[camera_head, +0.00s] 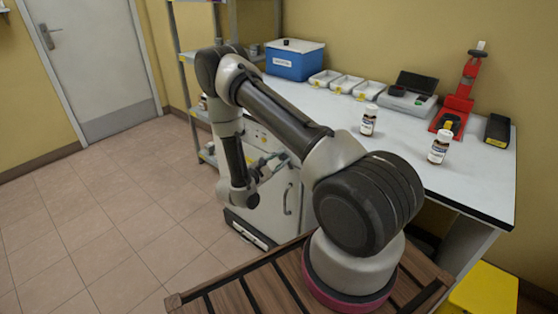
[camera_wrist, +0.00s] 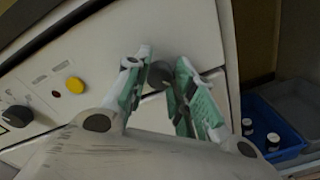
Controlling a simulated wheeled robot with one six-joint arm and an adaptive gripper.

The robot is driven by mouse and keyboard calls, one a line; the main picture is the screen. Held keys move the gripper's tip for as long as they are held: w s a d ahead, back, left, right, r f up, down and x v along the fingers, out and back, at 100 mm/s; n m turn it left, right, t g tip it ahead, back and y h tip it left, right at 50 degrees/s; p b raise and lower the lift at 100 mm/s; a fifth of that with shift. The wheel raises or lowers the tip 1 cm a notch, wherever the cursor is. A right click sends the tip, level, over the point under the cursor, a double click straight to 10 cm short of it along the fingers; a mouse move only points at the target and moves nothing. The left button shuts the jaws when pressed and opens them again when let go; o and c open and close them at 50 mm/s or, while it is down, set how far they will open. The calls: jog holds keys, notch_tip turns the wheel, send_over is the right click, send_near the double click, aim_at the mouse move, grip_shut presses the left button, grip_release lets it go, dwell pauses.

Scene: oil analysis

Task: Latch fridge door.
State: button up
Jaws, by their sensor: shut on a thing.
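The white fridge (camera_head: 271,212) stands under the bench, with a curved handle (camera_head: 288,198) on its door. In the wrist view its pale front (camera_wrist: 185,30) shows, with a seam between the upper panel and the part below. The door looks flush there, though my arm hides part of it. A dark round latch knob (camera_wrist: 160,74) sits near the seam. My gripper (camera_wrist: 163,62) is shut on this knob, its green-padded fingers on either side. In the head view my gripper (camera_head: 266,166) is at the upper part of the fridge front, small and partly hidden.
A yellow button (camera_wrist: 75,85) and a dark dial (camera_wrist: 17,117) are on the panel at left. A blue crate (camera_wrist: 284,125) with bottles is at right. The white bench (camera_head: 400,165) holds bottles, trays and a blue box (camera_head: 294,62). The tiled floor at left is clear.

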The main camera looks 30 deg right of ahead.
jog(key=m, duration=0.3)
jog(key=shift+m, duration=0.3)
jog(key=shift+s+m, duration=0.1)
jog(key=shift+m, duration=1.6)
jog(key=shift+f, duration=0.1)
jog(key=o, duration=1)
jog(key=shift+o, duration=0.2)
jog(key=v, duration=1.2)
